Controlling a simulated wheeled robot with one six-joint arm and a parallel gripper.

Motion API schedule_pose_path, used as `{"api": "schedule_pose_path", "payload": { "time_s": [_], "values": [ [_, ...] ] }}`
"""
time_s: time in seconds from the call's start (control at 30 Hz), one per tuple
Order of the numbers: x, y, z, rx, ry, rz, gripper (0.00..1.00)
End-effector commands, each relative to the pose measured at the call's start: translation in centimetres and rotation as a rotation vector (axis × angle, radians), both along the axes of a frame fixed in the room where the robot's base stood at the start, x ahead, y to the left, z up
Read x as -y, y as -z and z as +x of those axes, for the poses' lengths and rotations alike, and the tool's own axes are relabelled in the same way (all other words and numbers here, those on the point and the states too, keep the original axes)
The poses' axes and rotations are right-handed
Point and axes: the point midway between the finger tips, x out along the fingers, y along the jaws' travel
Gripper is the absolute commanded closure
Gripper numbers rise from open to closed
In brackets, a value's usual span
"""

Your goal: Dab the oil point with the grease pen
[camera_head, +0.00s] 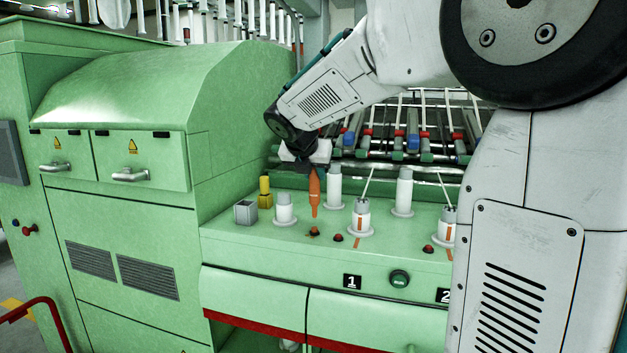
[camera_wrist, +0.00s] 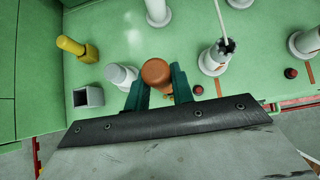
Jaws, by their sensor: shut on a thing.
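My gripper (camera_head: 314,168) is shut on the orange-brown grease pen (camera_head: 315,194), which hangs upright with its narrow tip down over the green machine's ledge. In the wrist view the pen's round end (camera_wrist: 157,72) sits between my dark green fingers (camera_wrist: 158,88). A small dark oil point (camera_head: 314,232) with an orange-brown rim is on the ledge just below the pen tip. A gap seems to show between them in the head view. In the wrist view the oil point is mostly hidden behind the pen and fingers.
A grey square holder (camera_head: 246,212), a yellow bottle-like piece (camera_head: 265,192) and a white peg (camera_head: 284,209) stand left of the pen. A white spindle (camera_head: 361,217) with a thin rod stands to the right. Red buttons (camera_head: 338,238) line the ledge. Taller white posts (camera_head: 334,186) stand behind.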

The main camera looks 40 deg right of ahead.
Motion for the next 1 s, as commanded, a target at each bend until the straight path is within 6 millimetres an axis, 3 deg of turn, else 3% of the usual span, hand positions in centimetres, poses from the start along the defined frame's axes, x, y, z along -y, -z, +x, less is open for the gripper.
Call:
{"api": "schedule_pose_path", "payload": {
  "time_s": [0.47, 1.0],
  "values": [
    [0.0, -0.7, 0.0, 0.000, 0.000, 0.000, 0.99],
    [0.0, 2.3, 0.0, -0.002, 0.000, 0.000, 0.99]
  ]
}}
